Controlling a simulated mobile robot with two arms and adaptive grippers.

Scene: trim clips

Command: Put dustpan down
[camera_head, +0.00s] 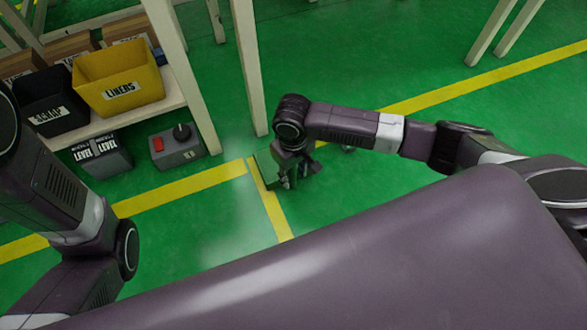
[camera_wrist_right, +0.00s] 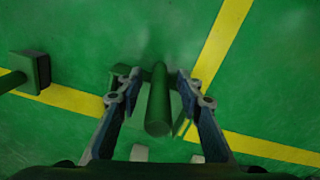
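A green dustpan (camera_wrist_right: 158,112) shows in the right wrist view, its round handle end facing the camera; how its pan rests on the floor is hard to tell. My right gripper (camera_wrist_right: 157,82) has its fingers apart on both sides of the handle, with a visible gap on each side. In the head view my right gripper (camera_head: 291,180) is low over the green floor, and a green part of the dustpan (camera_head: 264,169) shows just left of it. My left arm is at the left, its gripper out of the picture.
A green thing with a dark block (camera_wrist_right: 34,70), perhaps a brush, lies left in the wrist view. Yellow floor lines (camera_head: 268,205) cross nearby. A shelf holds a yellow bin (camera_head: 118,78) and a black bin (camera_head: 45,102). A table leg (camera_head: 247,65) stands close behind the gripper.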

